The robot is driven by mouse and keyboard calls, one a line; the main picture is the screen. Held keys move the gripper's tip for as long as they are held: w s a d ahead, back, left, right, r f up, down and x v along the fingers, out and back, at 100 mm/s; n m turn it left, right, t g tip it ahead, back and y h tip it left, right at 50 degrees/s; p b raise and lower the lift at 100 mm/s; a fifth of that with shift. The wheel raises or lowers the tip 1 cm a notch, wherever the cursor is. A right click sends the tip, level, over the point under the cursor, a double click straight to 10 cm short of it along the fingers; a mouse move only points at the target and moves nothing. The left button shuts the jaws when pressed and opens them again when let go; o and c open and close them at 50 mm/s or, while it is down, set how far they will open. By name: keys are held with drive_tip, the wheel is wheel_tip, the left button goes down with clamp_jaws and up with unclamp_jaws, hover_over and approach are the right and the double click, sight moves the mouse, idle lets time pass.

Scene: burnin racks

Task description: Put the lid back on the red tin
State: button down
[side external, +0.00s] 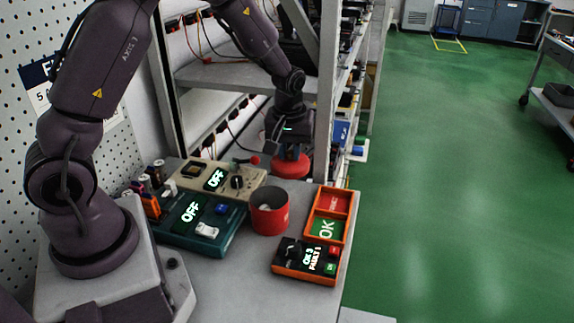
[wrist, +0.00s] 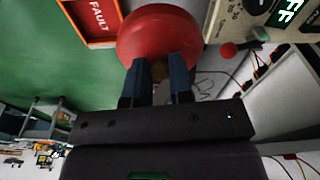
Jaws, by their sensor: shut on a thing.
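The red tin (side external: 269,219) stands upright and open on the grey table, with something pale inside it. The round red lid (side external: 291,168) is at my gripper, behind and a little to the right of the tin in the side view. In the wrist view my gripper (wrist: 160,66) has its two dark blue fingers shut on a brownish knob at the middle of the red lid (wrist: 158,28). The side view does not show clearly whether the lid touches the table. The tin cannot be made out in the wrist view.
A teal OFF box (side external: 203,227) and a beige OFF box (side external: 207,177) stand left of the tin. An orange tray (side external: 349,211) with FAULT and OK sections and a black-faced tester (side external: 307,262) lie to its right. A rack post (side external: 323,90) rises close to my gripper.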

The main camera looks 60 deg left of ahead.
drive_tip(key=s+d+r+m, duration=0.2)
drive_tip(key=s+d+m, duration=0.15)
drive_tip(key=s, duration=0.35)
drive_tip(key=shift+n, duration=0.35)
drive_tip(key=shift+s+f, duration=0.1)
drive_tip(key=shift+f, duration=3)
drive_tip(key=shift+f, duration=0.2)
drive_tip(key=shift+c, duration=2.3)
unclamp_jaws()
drive_tip(key=shift+r, duration=0.15)
wheel_tip(320, 180, up, 7)
